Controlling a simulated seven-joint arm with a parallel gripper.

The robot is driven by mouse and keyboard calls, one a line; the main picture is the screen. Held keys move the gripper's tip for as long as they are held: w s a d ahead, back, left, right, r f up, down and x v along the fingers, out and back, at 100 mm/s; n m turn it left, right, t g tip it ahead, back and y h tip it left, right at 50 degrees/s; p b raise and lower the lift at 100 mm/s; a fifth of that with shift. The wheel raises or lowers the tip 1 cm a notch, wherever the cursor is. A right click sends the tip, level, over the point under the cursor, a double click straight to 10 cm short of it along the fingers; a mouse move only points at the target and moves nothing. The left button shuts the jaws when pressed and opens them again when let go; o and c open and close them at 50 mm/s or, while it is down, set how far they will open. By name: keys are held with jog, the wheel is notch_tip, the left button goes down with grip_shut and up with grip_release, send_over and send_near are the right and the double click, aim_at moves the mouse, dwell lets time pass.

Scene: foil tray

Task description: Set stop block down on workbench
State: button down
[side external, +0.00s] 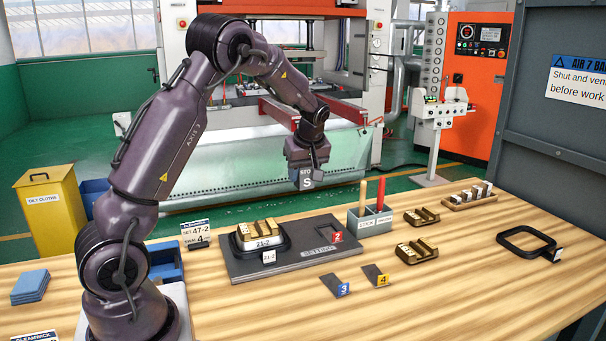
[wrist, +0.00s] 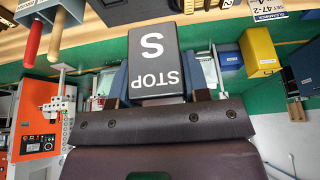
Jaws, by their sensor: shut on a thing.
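The stop block (side external: 306,183) is a dark grey block with white "STOP" and "S" lettering. My gripper (side external: 307,166) is shut on it and holds it up in the air, above and behind the grey setting plate. In the wrist view the stop block (wrist: 156,62) sits between the blue-grey fingers of my gripper (wrist: 157,90), its lettering upside down. The wooden workbench (side external: 450,300) spreads below, with clear space between it and the block.
The setting plate (side external: 310,262) carries a tray marked 21-2 (side external: 262,250). A tool holder (side external: 370,221), brass-coloured pieces (side external: 416,254) and a black ring frame (side external: 502,240) stand right. The front right bench is bare.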

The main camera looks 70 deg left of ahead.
jog(key=shift+w, duration=0.1)
jog(key=shift+d+f, duration=0.15)
jog(key=shift+d, duration=0.05)
jog(key=s+d+f+n+g+h, duration=0.1)
jog(key=s+d+f+n+g, duration=0.1)
jog(key=s+d+f+n, duration=0.45)
jog(key=s+d+f+n+g+h, duration=0.1)
jog(key=s+f+n+h, duration=0.15)
jog(key=s+n, duration=0.5)
jog(key=s+d+f+n+g+h, duration=0.15)
jog(key=s+d+f+n, duration=0.3)
jog(key=s, duration=0.45)
jog(key=shift+m+y, duration=0.25)
jog(key=shift+y, duration=0.05)
jog(key=shift+s+a+f, duration=0.1)
jog(key=shift+a+f, duration=0.05)
jog(key=shift+f, duration=1.2)
jog(key=shift+s+a+f, duration=0.1)
jog(key=shift+a+f, duration=0.05)
jog(key=shift+f, duration=1.25)
jog(key=shift+a+f, duration=0.15)
jog(key=shift+f, duration=1.2)
